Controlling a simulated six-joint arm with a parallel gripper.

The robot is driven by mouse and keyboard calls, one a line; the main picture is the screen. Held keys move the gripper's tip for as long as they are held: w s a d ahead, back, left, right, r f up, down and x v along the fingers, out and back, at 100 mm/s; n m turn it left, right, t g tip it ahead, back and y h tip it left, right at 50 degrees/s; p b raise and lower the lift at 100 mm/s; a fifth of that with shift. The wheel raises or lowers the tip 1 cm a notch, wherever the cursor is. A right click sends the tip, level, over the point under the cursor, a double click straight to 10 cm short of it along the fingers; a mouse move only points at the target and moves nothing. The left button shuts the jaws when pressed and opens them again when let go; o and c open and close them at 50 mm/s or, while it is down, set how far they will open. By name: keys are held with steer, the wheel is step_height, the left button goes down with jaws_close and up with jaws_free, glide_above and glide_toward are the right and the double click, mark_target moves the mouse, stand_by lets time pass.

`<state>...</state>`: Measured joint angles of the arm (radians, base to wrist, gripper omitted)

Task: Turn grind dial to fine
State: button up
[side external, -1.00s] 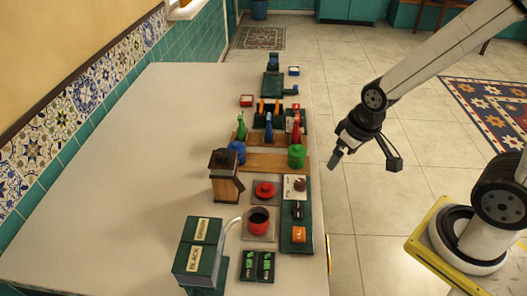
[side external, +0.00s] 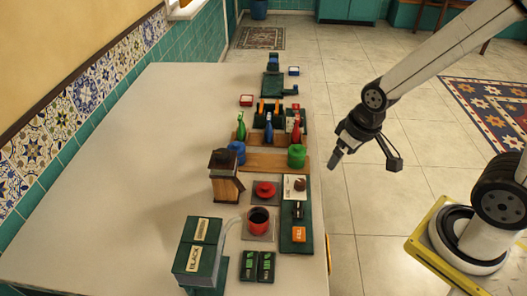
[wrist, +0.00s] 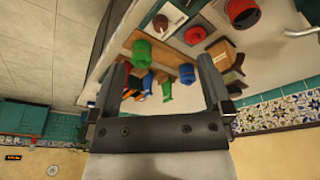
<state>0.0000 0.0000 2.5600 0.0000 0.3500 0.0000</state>
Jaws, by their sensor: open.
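A brown round knob on a white plate with small lettering (side external: 295,187) sits at the far end of the green panel (side external: 287,247) near the table's right edge. It looks like a dial, but I cannot read its setting or tell surely that it is the grind dial. The plate and knob show at the top of the wrist view (wrist: 166,18). A brown wooden grinder-like box (side external: 224,187) stands to their left. My gripper (side external: 334,162) is open and empty, out past the table's right edge, apart from everything. Its two fingers show in the wrist view (wrist: 164,85).
A black knob (side external: 298,210) and an orange button (side external: 299,234) share the panel. A red knob (side external: 265,190), a red cup (side external: 258,219), a green canister (side external: 297,155) and colored bottles (side external: 268,128) stand close by. The left of the table (side external: 110,200) is clear.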

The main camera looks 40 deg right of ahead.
steer(key=shift+c, duration=0.6)
steer(key=m+g+y, duration=0.4)
steer(key=m, duration=0.9)
glide_toward(301, 181)
steer(key=shift+s+a+f+m, duration=0.1)
steer(key=shift+a+f+m, duration=0.15)
steer(key=shift+f+m, duration=0.4)
steer(key=shift+f, duration=0.2)
steer(key=shift+x, duration=3.8)
steer(key=shift+a, duration=0.1)
jaws_close()
